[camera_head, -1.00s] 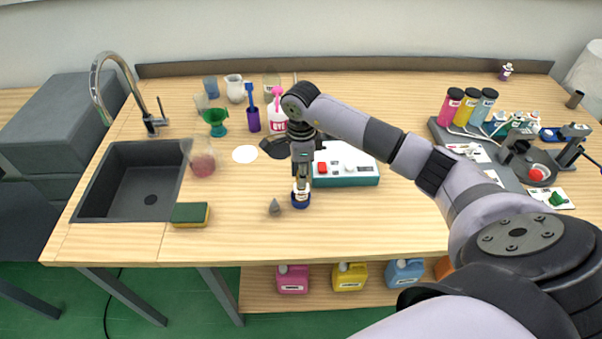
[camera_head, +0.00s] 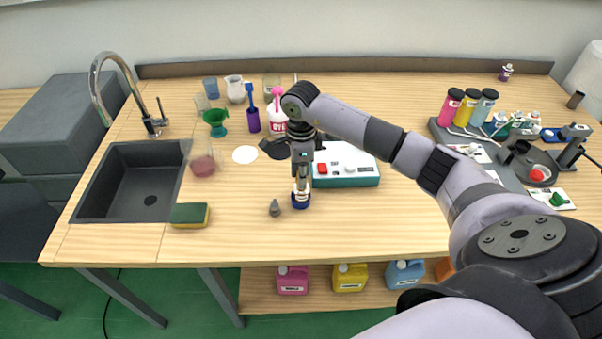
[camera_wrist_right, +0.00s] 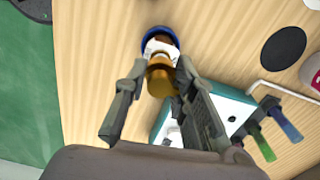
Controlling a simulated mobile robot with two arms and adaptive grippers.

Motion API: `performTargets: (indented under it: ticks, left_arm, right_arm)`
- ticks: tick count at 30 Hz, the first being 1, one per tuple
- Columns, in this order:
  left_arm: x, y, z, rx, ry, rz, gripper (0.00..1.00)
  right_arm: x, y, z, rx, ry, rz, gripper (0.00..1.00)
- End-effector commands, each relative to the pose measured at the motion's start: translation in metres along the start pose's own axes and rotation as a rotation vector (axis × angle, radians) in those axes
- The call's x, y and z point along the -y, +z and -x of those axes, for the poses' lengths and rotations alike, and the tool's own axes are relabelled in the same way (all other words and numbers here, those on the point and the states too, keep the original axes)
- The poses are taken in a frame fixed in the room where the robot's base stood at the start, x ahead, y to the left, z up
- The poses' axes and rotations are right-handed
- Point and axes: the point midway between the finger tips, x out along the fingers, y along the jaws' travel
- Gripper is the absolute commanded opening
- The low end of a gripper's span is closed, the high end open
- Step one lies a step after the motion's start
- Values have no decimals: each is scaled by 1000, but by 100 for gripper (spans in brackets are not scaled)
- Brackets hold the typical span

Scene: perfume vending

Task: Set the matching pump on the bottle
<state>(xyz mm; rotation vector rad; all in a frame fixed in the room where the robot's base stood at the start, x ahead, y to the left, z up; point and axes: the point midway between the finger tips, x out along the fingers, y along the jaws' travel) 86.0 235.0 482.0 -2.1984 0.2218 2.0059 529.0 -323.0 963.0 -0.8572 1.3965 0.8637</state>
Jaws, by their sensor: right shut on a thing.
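A small bottle with a white label (camera_head: 301,187) and a blue base (camera_head: 301,201) stands upright near the front middle of the table. My right gripper (camera_head: 302,175) points down directly above it. In the right wrist view the right gripper (camera_wrist_right: 160,84) is shut on a gold-brown piece (camera_wrist_right: 160,80). This piece lines up with the white and blue parts (camera_wrist_right: 158,36) beyond it. I cannot tell whether it is the pump or the bottle's top, or whether it is seated. A small grey pointed piece (camera_head: 275,208) stands just left of the bottle. My left gripper is out of view.
A white-and-teal device with a red button (camera_head: 345,181) stands close behind and right of the bottle. A sponge (camera_head: 189,215) and sink (camera_head: 140,181) are left. Coloured bottles (camera_head: 466,106) stand at right. The table front right of the bottle is clear.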

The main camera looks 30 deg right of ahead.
Motion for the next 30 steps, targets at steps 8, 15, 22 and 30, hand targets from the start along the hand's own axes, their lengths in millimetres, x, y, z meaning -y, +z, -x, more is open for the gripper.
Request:
performTargets:
  ticks: [8, 15, 22, 30]
  left_arm:
    - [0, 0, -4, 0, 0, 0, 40]
    - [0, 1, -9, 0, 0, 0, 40]
    - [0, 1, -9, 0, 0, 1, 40]
    - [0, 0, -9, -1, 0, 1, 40]
  right_arm:
    - [0, 0, -3, -1, 0, -1, 10]
    - [0, -1, -8, -1, 0, -1, 10]
    - [0, -1, -8, 0, 0, -1, 10]
    - [0, -1, -8, 0, 0, -1, 10]
